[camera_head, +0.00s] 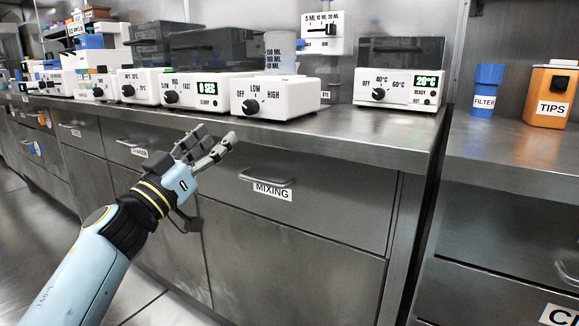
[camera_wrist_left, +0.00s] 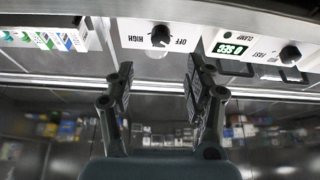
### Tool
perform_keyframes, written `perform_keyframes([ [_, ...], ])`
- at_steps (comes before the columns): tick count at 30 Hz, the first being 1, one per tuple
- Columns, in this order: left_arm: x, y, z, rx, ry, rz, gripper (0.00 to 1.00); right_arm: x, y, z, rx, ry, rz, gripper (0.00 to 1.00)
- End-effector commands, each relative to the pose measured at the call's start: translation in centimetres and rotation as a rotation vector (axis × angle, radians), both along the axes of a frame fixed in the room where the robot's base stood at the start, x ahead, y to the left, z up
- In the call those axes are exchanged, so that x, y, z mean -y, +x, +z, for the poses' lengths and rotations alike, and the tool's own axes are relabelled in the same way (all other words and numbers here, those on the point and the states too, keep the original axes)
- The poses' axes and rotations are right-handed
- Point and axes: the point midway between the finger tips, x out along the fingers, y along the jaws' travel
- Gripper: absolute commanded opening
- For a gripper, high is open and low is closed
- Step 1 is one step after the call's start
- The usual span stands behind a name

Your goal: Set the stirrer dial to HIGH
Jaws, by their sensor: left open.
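The stirrer (camera_head: 275,97) is a white box near the counter's front edge, labelled OFF, LOW and HIGH. Its black dial (camera_head: 250,107) is on the front face; I cannot tell clearly which mark it points at. In the left wrist view the stirrer appears upside down, with the dial (camera_wrist_left: 161,36) between HIGH and OFF. My left gripper (camera_head: 216,147) is open and empty, in front of the drawers and below the stirrer. In the wrist view its fingers (camera_wrist_left: 160,84) are apart, with the dial beyond the gap, not touched. My right gripper is not in view.
A white clamp device (camera_head: 207,91) with a SLOW–FAST knob stands just left of the stirrer. A heater box (camera_head: 398,88) stands to the right, with bare counter (camera_head: 345,118) between. The MIXING drawer handle (camera_head: 267,180) sticks out below. A blue FILTER container (camera_head: 487,90) and orange TIPS box (camera_head: 551,95) stand farther right.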

Motion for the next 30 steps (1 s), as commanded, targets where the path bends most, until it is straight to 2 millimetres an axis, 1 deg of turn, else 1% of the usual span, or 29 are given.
perform_keyframes([
  [9, 3.2, 4.7, 2.0, -0.001, -0.003, 0.001, 0.53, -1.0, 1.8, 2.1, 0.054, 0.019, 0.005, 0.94],
  [15, 4.7, 6.9, 3.1, -0.005, -0.003, 0.001, 0.53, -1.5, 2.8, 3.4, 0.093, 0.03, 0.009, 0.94],
  [20, 5.2, 7.6, 3.7, -0.004, -0.002, 0.001, 0.53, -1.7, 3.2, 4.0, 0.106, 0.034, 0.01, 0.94],
  [27, 5.2, 7.6, 3.8, -0.003, -0.002, 0.003, 0.53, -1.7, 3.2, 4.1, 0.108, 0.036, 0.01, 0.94],
  [29, 5.2, 7.6, 3.8, -0.003, -0.002, 0.003, 0.47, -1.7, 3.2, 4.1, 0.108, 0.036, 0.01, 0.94],
  [30, 5.2, 7.6, 3.8, -0.003, -0.002, 0.003, 0.41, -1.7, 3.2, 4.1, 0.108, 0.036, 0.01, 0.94],
])
